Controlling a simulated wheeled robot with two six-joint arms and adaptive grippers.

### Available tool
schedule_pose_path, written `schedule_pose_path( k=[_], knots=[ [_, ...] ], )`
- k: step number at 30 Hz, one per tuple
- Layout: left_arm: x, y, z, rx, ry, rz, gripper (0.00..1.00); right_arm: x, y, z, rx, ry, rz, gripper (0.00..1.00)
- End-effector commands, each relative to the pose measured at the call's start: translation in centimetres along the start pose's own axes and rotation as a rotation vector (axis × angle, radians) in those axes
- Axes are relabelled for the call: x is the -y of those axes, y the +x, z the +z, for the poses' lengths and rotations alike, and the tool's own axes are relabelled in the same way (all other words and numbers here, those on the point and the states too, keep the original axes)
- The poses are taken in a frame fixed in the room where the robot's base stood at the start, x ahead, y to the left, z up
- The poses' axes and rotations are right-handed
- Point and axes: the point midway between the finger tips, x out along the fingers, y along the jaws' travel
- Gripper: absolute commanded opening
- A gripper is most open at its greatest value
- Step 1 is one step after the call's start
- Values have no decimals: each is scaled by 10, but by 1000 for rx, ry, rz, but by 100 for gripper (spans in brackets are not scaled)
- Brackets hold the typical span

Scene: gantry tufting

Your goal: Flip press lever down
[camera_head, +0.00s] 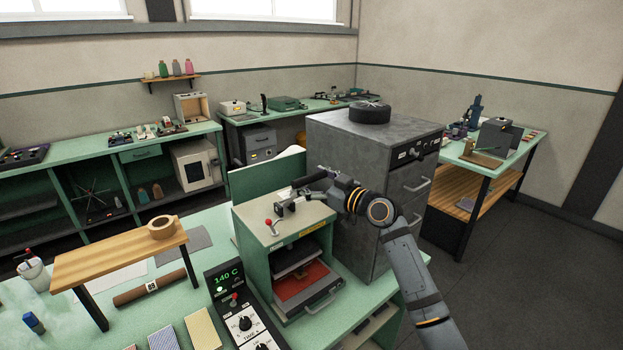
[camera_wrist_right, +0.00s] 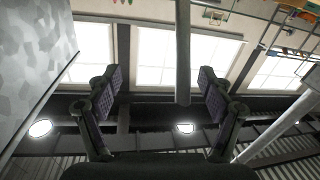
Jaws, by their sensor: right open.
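The press (camera_head: 250,255) is a green box with an open front, standing on the green bench. A short lever with a red ball knob (camera_head: 269,222) stands up from the left part of its pale top. My right gripper (camera_head: 281,202) is above the press top, just behind and right of the knob in the picture, and looks apart from it. Its two open fingers also show in the right wrist view (camera_wrist_right: 160,85). A grey upright bar (camera_wrist_right: 183,50) crosses between them there; I cannot tell what it is. My left gripper is out of view.
A control box (camera_head: 240,310) with a 140 C display and a small red-tipped switch stands left of the press. A wooden stand (camera_head: 120,258) bears a tape roll. A grey cabinet (camera_head: 345,165) stands close behind and right of the press.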

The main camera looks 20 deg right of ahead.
Motion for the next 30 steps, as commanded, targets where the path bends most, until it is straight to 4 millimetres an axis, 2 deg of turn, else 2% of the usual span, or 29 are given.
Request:
schedule_pose_path(
  k=[1,2,18,30],
  knots=[
    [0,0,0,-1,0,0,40,0,0,0,0,0,0,79],
    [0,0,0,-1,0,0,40,0,0,0,0,0,0,75],
    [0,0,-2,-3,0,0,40,0,0,0,0,-2,1,2],
    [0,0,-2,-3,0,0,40,-1,0,-1,-2,-6,4,0]
  ],
)
